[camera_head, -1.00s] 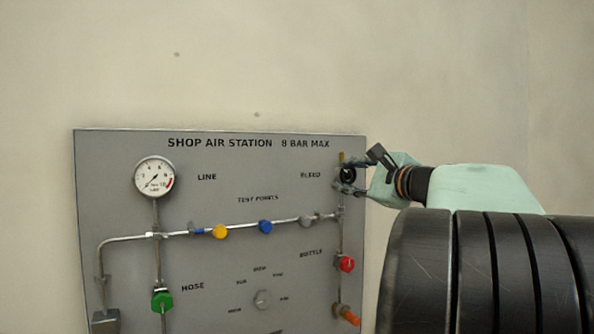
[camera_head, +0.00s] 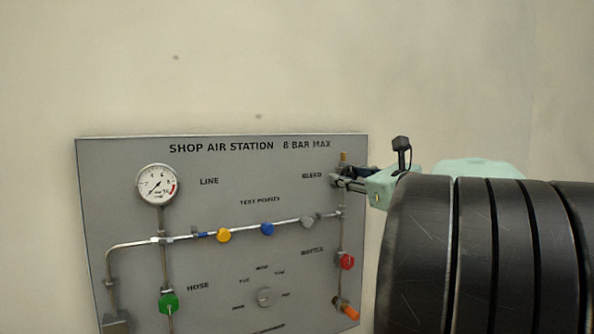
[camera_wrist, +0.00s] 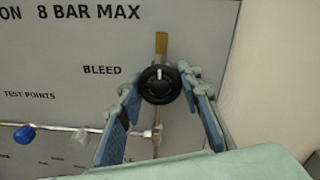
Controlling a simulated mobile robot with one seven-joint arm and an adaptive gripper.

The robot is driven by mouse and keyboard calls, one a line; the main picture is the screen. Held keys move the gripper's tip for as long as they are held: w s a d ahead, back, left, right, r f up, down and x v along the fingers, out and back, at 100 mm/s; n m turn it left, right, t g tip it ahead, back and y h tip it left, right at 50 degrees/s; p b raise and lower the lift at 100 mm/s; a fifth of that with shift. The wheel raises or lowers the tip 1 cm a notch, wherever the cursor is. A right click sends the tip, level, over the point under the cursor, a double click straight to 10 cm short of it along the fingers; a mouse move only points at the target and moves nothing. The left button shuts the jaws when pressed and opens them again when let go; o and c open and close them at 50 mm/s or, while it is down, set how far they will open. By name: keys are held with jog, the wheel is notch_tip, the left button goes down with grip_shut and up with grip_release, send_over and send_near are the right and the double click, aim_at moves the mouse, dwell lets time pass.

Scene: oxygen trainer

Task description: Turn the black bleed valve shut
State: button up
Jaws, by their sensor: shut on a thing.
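The black bleed valve (camera_wrist: 160,85) is a round knob with a short white mark near its top, under a brass fitting, beside the word BLEED. In the wrist view my gripper (camera_wrist: 161,91) has one blue-grey finger on each side of the knob and is shut on it. In the head view my gripper (camera_head: 340,180) reaches the panel's upper right from the right. The knob itself is mostly hidden there by the fingers.
Bare wall lies above.

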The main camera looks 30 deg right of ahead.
aim_at(351, 176)
jog(key=shift+m, duration=0.3)
dwell(0.4)
jog(key=o, duration=1.2)
jog(key=s, duration=0.6)
jog(key=shift+s, duration=0.75)
